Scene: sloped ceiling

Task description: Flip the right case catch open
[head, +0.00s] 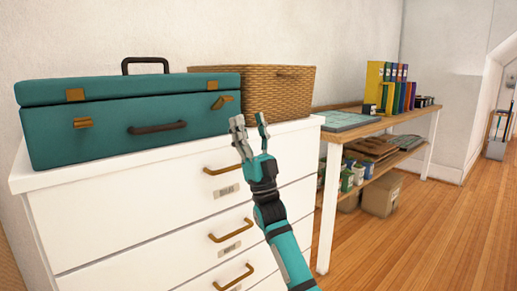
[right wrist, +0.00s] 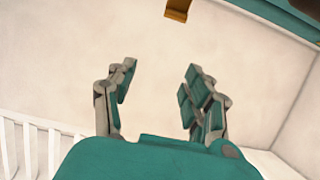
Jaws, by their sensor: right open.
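A teal case (head: 110,135) with a dark front handle (head: 157,127) lies on the white chest of drawers. Its right catch (head: 221,102) is a brass tab near the front's right end, tilted with its right end up. A brass plate (head: 212,85) sits above it on the lid edge. The left catch (head: 82,122) lies nearly level. My right gripper (head: 248,130) is open and empty, right of and below the right catch, apart from it. In the right wrist view its fingers (right wrist: 158,98) are spread, with a brass piece (right wrist: 177,9) beyond them. My left gripper is not in view.
A wicker basket (head: 285,95) stands right of the case, behind my right gripper. The white chest of drawers (head: 110,205) has brass pulls facing me. A wooden shelf table (head: 385,122) with binders (head: 374,80) stands farther right. Wooden floor is clear at right.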

